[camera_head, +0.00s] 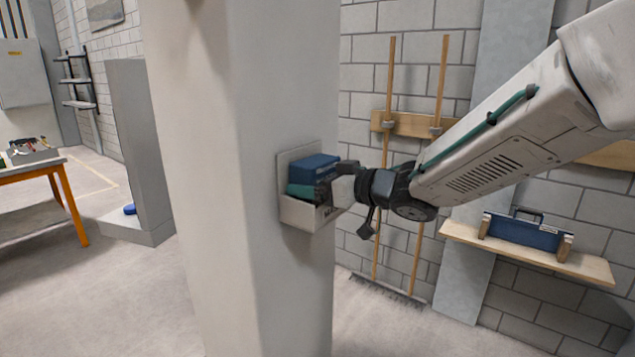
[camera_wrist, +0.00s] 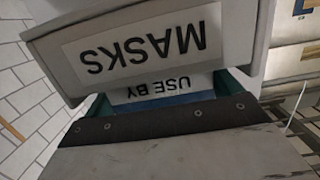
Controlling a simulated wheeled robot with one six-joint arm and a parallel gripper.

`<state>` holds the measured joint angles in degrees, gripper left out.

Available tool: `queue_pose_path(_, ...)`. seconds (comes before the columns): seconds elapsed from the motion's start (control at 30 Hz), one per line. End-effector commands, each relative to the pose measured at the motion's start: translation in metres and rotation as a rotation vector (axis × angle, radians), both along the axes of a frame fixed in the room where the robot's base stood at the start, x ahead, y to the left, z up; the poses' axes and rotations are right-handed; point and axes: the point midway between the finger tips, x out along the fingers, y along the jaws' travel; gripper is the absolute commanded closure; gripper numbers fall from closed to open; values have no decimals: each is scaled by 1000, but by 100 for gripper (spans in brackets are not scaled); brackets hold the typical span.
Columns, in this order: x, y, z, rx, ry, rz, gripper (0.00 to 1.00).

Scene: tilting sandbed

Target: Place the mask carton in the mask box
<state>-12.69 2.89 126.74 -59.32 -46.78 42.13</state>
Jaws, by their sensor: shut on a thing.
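The mask box (camera_head: 300,213) is a pale open-topped holder on the side of a pillar. Its MASKS label shows upside down in the wrist view (camera_wrist: 150,45). The blue and teal mask carton (camera_head: 313,168) stands upright at the box's opening, its lower part hidden behind the front wall. In the wrist view its USE BY label (camera_wrist: 165,88) shows beside the box's edge. My gripper (camera_head: 340,176) is shut on the carton from the right. Its dark edge covers part of the carton in the wrist view. Whether the carton touches the box floor is hidden.
The wide pillar (camera_head: 245,120) stands close behind the box. A wooden shelf (camera_head: 560,262) with a blue case (camera_head: 525,232) is at right. An orange-legged table (camera_head: 45,170) is at far left.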

Motion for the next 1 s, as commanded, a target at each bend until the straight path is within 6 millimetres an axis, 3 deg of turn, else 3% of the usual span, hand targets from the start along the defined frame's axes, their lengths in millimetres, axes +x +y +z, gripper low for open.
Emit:
queue_pose_path(0.53,0,0,-10,-1,2,0,36)
queue_pose_path(0.57,0,0,-11,-3,3,-1,6)
queue_pose_path(0.6,0,0,-12,-3,4,0,0)
queue_pose_path(0.83,-1,0,-14,-7,8,1,0)
queue_pose_path(1.0,-4,-3,-4,-9,7,0,0)
